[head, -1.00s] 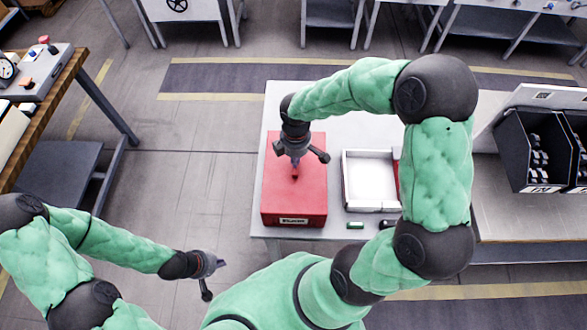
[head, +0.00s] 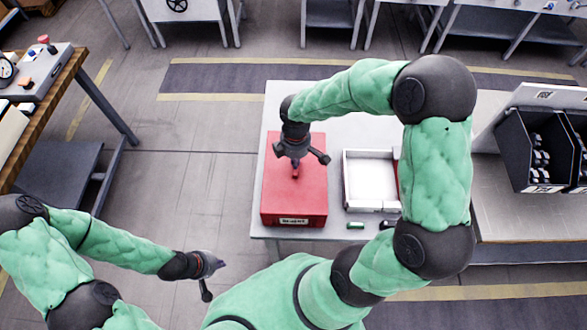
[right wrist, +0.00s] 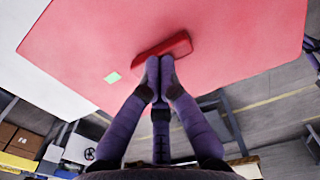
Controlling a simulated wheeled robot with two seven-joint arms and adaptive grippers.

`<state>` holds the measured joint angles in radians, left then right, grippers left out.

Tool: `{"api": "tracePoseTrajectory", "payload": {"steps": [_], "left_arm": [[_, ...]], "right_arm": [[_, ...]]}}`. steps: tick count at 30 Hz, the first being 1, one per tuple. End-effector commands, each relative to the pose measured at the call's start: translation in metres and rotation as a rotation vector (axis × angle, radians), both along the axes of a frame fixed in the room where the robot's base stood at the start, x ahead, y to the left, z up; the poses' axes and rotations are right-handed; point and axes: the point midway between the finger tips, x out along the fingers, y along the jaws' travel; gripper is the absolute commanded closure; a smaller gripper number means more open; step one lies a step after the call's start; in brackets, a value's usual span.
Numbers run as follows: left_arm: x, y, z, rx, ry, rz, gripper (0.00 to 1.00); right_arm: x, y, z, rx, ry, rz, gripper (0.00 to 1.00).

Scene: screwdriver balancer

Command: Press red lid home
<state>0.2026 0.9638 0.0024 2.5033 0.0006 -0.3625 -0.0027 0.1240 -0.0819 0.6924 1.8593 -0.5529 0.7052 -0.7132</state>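The red lid (head: 312,190) tops a red box with a label on its front, on the pale table. Whether a gap remains under the lid cannot be told. A small red handle (head: 295,172) stands on top of the lid, and the handle also shows in the right wrist view (right wrist: 165,46). My right gripper (head: 295,163) points down at the handle. In the right wrist view its fingertips (right wrist: 160,67) are together, at the handle's near side; contact is unclear. My left gripper (head: 218,268) hangs away from the table at lower left, its fingers too small to read.
An open white tray (head: 347,190) stands right of the red box. Black bins (head: 535,150) stand on the bench at right.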

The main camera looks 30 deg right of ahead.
Motion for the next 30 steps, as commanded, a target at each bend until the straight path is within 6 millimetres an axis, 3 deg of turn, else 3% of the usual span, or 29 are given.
{"api": "tracePoseTrajectory", "payload": {"steps": [8, 30], "left_arm": [[0.000, 0.000, 0.005, 0.000, 0.000, 0.000, 1.00], [0.000, 0.000, 0.042, 0.000, 0.000, 0.000, 1.00]], "right_arm": [[0.000, 0.000, 0.006, 0.000, 0.000, 0.000, 1.00], [0.000, 0.000, 0.051, 0.000, 0.000, 0.001, 1.00]]}}
